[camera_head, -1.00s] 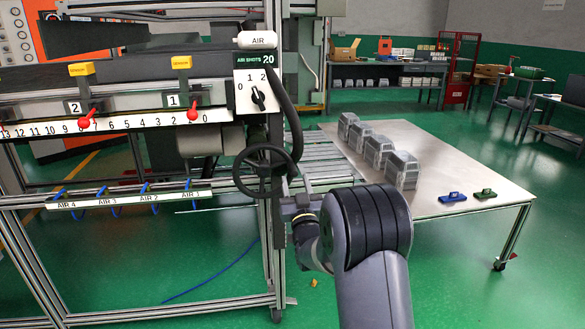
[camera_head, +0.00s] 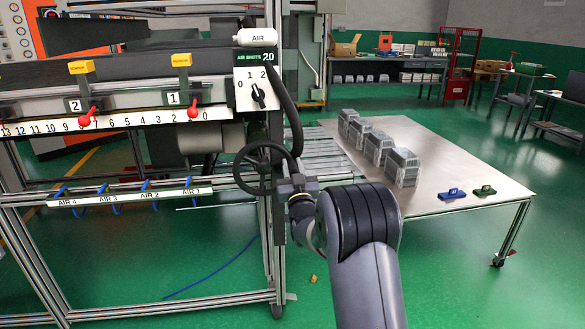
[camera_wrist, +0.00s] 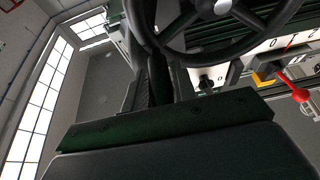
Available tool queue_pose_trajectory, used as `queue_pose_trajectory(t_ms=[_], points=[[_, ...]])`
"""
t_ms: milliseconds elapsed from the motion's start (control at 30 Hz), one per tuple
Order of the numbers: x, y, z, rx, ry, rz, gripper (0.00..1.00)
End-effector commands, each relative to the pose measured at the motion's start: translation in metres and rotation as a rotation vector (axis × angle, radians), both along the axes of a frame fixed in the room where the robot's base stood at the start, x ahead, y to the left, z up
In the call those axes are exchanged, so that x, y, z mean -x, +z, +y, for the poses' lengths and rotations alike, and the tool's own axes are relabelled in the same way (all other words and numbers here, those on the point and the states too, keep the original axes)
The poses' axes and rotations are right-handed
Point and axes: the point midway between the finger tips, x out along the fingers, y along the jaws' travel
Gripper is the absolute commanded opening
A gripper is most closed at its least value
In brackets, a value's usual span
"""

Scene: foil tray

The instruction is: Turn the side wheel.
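The side wheel (camera_head: 264,168) is a dark spoked handwheel on the right side of the machine frame. My gripper (camera_head: 284,187) is at the lower right part of its rim, overlapping it in the head view. I cannot tell whether they touch. In the wrist view the wheel (camera_wrist: 222,8) fills the top, with its pale hub, spokes and part of the rim showing. Dark gripper parts fill the bottom of that view. The fingertips are too small or hidden to show whether they are apart or closed.
The machine's upright post (camera_head: 277,240) stands just below the wheel. A black hose (camera_head: 287,110) hangs close above it. A selector panel (camera_head: 256,82) and red levers (camera_head: 194,112) are up and left.

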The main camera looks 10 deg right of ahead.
Motion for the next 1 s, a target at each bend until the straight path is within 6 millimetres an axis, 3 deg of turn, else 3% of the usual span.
queue_pose_trajectory(t_ms=[300, 767, 1000], points=[[0.0001, 0.0001, 0.0, 0.0, 0.0, 0.0, 0.0], [0.0002, 0.0007, 0.0003, 0.017, -0.001, -0.001, 0.0], [0.0001, 0.0068, 0.0039, 0.12, 0.0, -0.004, 0.0]])
